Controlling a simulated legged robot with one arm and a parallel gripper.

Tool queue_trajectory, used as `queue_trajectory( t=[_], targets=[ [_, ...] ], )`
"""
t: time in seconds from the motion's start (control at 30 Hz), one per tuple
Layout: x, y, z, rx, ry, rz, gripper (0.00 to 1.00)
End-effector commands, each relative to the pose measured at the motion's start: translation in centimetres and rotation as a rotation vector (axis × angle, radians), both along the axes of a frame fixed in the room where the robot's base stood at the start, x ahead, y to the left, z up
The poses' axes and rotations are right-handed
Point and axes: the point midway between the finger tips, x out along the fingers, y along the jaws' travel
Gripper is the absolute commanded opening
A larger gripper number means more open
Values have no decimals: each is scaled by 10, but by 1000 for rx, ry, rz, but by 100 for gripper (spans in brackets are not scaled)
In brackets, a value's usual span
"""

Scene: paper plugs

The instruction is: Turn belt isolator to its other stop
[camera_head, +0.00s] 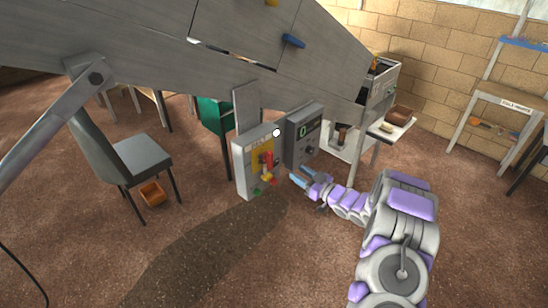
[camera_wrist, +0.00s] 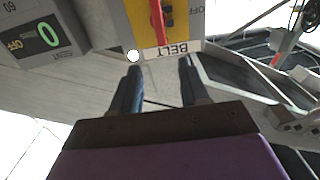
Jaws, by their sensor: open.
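The belt isolator is a red handle (camera_head: 267,160) on a yellow plate on the front of a grey box (camera_head: 243,178). In the wrist view the red handle (camera_wrist: 157,22) runs up and down the picture, its upper part cut off by the frame edge. A label reading BELT (camera_wrist: 172,49) shows upside down below it, and OFF is to its right. My gripper (camera_head: 300,177) is open and empty, to the right of the box and apart from it in the head view. In the wrist view its two fingers (camera_wrist: 160,68) point towards the label, short of the handle.
A grey display box (camera_head: 304,135) with a green 0 stands right of the isolator box. Red, yellow and green controls sit low on the isolator box. A large grey metal frame (camera_head: 140,40) spans above. A chair (camera_head: 135,155) and orange bin (camera_head: 152,194) stand left.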

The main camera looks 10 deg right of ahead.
Motion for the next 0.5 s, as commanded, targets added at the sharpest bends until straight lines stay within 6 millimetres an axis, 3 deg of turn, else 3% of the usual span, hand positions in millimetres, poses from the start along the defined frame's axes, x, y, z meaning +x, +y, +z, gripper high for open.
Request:
queue_trajectory(
  t=[0.5],
  targets=[
    [82, 59, -1, 3, -2, 3, 45]
  ],
)
